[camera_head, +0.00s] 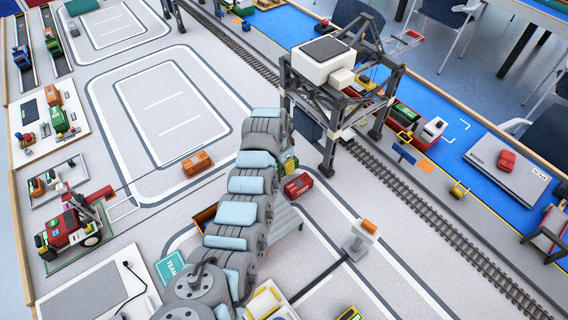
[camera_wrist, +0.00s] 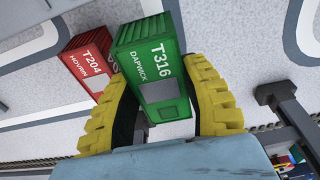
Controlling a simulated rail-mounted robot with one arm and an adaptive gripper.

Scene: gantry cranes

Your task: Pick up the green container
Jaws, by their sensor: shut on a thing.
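The green container (camera_wrist: 150,57), marked T316 DAPWICK, is between the two yellow fingers of my gripper (camera_wrist: 160,95) in the wrist view. The fingers are shut on its sides. Its top and front end show; its underside is hidden. In the head view only a small bit of green (camera_head: 290,166) shows past my arm, and the gripper is mostly hidden behind the arm. A red container (camera_wrist: 92,60), marked T204 HOVRIN, is just left of the green one in the wrist view. The red container also shows in the head view (camera_head: 298,186).
A dark gantry crane (camera_head: 328,165) with a white cab stands close by, over the rail track (camera_head: 420,205). An orange container (camera_head: 197,164) is on the grey floor to the left. A small post with an orange top (camera_head: 361,237) stands at lower right. The marked floor at left is mostly clear.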

